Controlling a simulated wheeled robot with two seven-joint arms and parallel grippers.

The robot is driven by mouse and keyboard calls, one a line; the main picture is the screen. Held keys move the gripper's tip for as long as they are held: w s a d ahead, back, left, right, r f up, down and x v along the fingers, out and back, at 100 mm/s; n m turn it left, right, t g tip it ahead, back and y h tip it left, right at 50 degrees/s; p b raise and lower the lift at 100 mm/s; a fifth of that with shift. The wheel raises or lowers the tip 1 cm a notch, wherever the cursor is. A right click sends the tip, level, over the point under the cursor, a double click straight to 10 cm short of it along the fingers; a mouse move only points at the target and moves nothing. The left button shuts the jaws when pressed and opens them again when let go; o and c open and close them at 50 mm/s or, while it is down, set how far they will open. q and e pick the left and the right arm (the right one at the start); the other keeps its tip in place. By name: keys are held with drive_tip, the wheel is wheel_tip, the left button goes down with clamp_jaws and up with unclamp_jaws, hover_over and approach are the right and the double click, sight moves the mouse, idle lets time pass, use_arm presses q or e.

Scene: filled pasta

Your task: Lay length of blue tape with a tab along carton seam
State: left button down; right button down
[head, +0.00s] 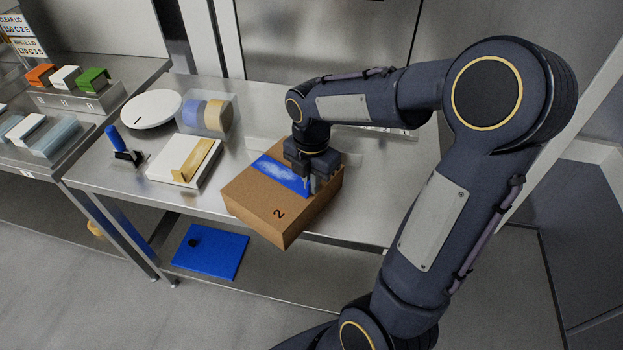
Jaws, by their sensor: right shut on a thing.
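The brown carton (248,203), marked 2, sits near the front edge of the steel table. A length of blue tape (280,174) with a pale glare on it lies across the carton's top, from its left edge toward my gripper. My right gripper (314,187) points down over the right part of the carton top. It is shut at the tape's right end; the tab is hidden by the fingers. The seam is not clearly visible under the tape and gripper. My left gripper is out of view.
Left of the carton are a white block with a tan piece (185,162), a clear box with blue and tan rolls (208,114), a white disc (150,109) and a blue-handled tool (120,145). A blue mat (210,252) lies below the table.

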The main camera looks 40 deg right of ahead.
drive_tip(key=c, duration=1.5)
unclamp_jaws()
wheel_tip(320, 180, up, 8)
drive_tip(key=shift+f, duration=0.1)
drive_tip(key=s+a+f+m+t+y, duration=0.1)
drive_tip(key=s+a+m, duration=0.4)
drive_tip(key=m, duration=0.6)
drive_tip(key=s+a+f+m+t+y, duration=0.1)
drive_tip(key=s+a+m+t, duration=0.3)
drive_tip(key=s+m, duration=0.5)
drive_tip(key=m+y, duration=0.1)
drive_tip(key=m, duration=0.2)
drive_tip(key=shift+s+a+t+y, duration=0.2)
drive_tip(key=shift+a+t+y, duration=0.1)
drive_tip(key=shift+a+y, duration=0.1)
